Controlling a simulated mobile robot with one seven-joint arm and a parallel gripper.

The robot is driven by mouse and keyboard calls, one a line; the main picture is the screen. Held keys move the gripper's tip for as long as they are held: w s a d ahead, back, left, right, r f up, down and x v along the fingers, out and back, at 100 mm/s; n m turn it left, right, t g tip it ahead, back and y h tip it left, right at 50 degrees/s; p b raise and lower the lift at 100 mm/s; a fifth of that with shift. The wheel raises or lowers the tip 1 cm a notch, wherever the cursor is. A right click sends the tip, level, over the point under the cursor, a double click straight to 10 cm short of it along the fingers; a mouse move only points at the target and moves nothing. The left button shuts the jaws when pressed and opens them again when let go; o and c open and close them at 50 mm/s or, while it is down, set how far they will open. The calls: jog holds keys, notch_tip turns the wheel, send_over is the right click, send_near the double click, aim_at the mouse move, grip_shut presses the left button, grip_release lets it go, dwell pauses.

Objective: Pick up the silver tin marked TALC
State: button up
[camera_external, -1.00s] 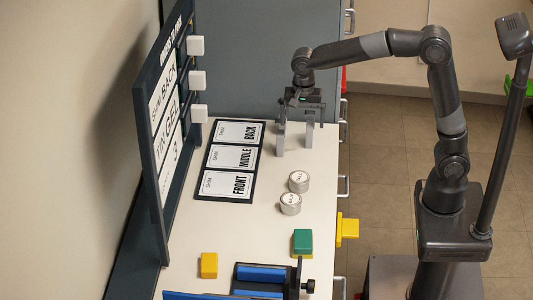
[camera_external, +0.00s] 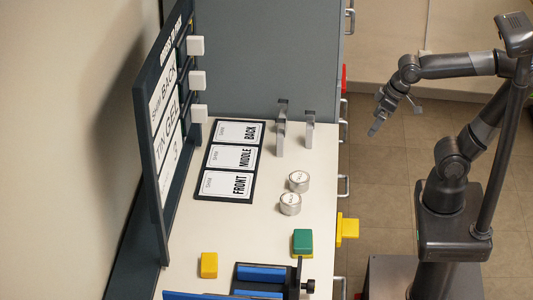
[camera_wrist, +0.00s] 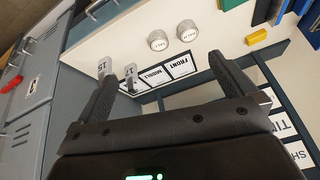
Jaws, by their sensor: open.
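Two round silver tins with white lids stand close together on the white worktop: the farther tin (camera_external: 299,182) and the nearer tin (camera_external: 290,203). Both show upright in the wrist view, one at the left (camera_wrist: 158,40) and one at the right (camera_wrist: 187,31). Their lid lettering is too small for me to tell which reads TALC. My gripper (camera_external: 375,128) is off the right side of the worktop, above the floor, well away from both tins. In the wrist view its fingers (camera_wrist: 160,68) are wide apart with nothing between them.
Two grey upright posts (camera_external: 281,135) (camera_external: 310,132) stand on the back of the worktop. Cards marked BACK, MIDDLE and FRONT (camera_external: 230,158) lie left of the tins. Green (camera_external: 303,241) and yellow (camera_external: 209,265) blocks sit in front.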

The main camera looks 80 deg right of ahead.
jog(key=s+n, duration=0.1)
jog(key=s+f+n, duration=0.1)
jog(key=s, duration=0.1)
jog(key=shift+a+f+t, duration=0.1)
jog(key=shift+a+t, duration=0.1)
jog(key=shift+t, duration=0.1)
jog(key=shift+c, duration=1.2)
jog(key=shift+w, duration=0.1)
